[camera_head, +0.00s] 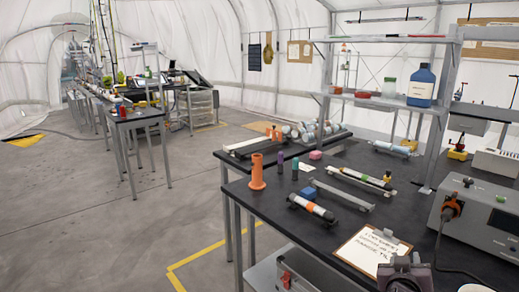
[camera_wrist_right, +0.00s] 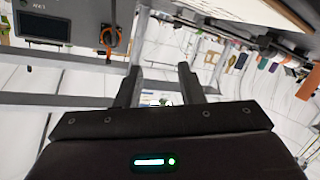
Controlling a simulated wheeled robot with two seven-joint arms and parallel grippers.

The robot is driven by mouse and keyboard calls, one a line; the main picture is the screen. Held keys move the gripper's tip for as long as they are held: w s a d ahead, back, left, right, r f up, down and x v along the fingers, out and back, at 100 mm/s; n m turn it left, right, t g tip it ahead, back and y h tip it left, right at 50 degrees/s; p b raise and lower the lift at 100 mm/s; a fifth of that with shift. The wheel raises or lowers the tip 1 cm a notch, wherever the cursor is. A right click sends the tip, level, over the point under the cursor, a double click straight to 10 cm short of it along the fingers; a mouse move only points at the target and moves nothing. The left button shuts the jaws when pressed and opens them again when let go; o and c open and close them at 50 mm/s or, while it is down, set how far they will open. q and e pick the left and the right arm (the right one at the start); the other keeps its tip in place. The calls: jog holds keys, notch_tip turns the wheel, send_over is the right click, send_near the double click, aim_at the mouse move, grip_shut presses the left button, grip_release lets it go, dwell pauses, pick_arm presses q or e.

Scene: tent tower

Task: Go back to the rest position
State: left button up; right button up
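My right gripper (camera_head: 405,272) shows at the bottom edge of the head view, just in front of the clipboard (camera_head: 372,250) on the near black table. In the right wrist view the two dark fingers of this gripper (camera_wrist_right: 158,75) stand apart with nothing held between them. The wrist view is turned, with the table and its tools along the top. My left gripper is not in view.
The near black table (camera_head: 240,190) holds an orange stand (camera_head: 257,172), tubes and a grey instrument (camera_head: 480,222) at the right. A shelf above carries a blue bottle (camera_head: 421,85). Open grey floor (camera_head: 90,220) lies to the left.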

jog(key=s+a+f+n+g+y, duration=0.3)
jog(key=s+a+f+y, duration=0.4)
jog(key=s+a+f, duration=0.25)
jog(key=s+a+f+n+g+y, duration=0.15)
jog(key=s+a+g, duration=0.25)
jog(key=s, duration=0.5)
jog(key=s+a+f+g, duration=0.3)
jog(key=s+a, duration=0.1)
jog(key=s, duration=0.5)
notch_tip(320, 180, down, 28)
jog(key=s+g, duration=0.1)
jog(key=s, duration=0.1)
jog(key=s+d+f, duration=0.2)
jog(key=s+f, duration=0.7)
jog(key=s, duration=0.1)
jog(key=s+d+f+g, duration=0.1)
jog(key=s+d+f, duration=0.1)
jog(key=s+f, duration=0.8)
jog(key=shift+f, duration=0.15)
